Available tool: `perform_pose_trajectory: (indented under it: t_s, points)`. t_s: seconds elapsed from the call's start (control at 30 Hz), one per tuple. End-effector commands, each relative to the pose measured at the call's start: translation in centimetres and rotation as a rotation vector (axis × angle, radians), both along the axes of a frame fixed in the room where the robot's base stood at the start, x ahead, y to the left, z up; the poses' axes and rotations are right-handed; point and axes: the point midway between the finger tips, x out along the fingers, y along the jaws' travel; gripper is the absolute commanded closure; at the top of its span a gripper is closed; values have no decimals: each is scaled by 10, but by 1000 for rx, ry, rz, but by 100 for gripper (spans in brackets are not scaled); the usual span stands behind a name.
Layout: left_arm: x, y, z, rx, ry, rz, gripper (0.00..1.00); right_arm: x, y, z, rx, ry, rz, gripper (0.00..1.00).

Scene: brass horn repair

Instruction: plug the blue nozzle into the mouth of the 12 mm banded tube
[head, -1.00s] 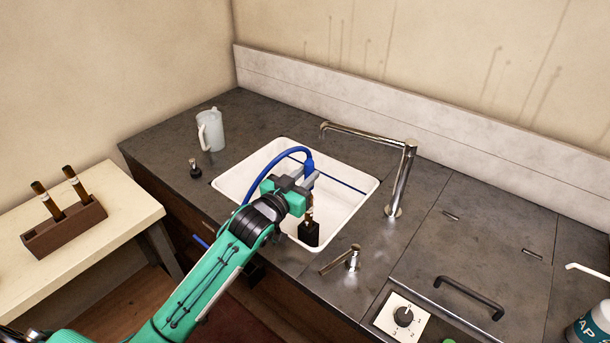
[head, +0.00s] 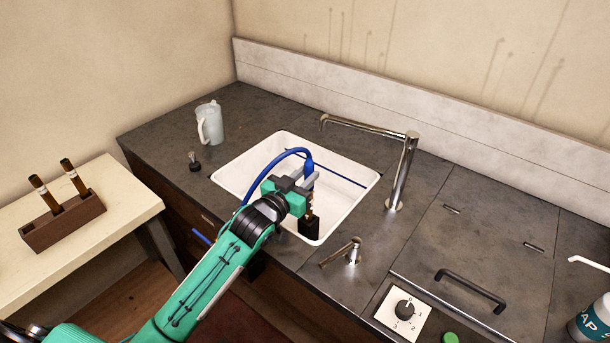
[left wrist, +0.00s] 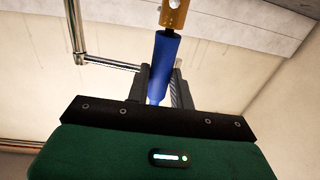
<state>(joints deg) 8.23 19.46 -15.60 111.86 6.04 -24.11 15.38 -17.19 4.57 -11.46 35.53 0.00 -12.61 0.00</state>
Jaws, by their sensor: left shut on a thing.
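My left gripper (head: 304,182) is over the white sink (head: 246,157), shut on the blue nozzle (head: 308,165). A blue hose (head: 268,167) loops from the nozzle's top back along my arm. Below it, a brass tube (head: 312,205) stands in a black holder (head: 309,226) in the sink. In the left wrist view the nozzle (left wrist: 162,62) lines up with the brass tube (left wrist: 174,12), and their ends meet in the picture. I cannot tell whether the nozzle is inside the mouth. The tube's bands are mostly hidden. My right gripper is not in view.
A tap (head: 402,172) stands right of the sink and a small lever (head: 353,252) in front. A pitcher (head: 210,123) and a black stopper (head: 194,162) are on the left. A wooden rack (head: 62,226) on the side table holds two brass tubes (head: 75,178).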

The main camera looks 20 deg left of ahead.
Motion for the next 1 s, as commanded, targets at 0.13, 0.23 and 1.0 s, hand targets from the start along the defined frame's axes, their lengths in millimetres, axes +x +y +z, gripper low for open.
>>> perform_pose_trajectory:
  t_s: [0.13,0.23,1.0]
  points:
    - [0,0,-4,0,0,0,100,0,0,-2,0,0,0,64]
    - [0,0,-6,0,0,0,100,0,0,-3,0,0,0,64]
    - [-45,13,-9,2,2,-1,52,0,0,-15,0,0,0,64]
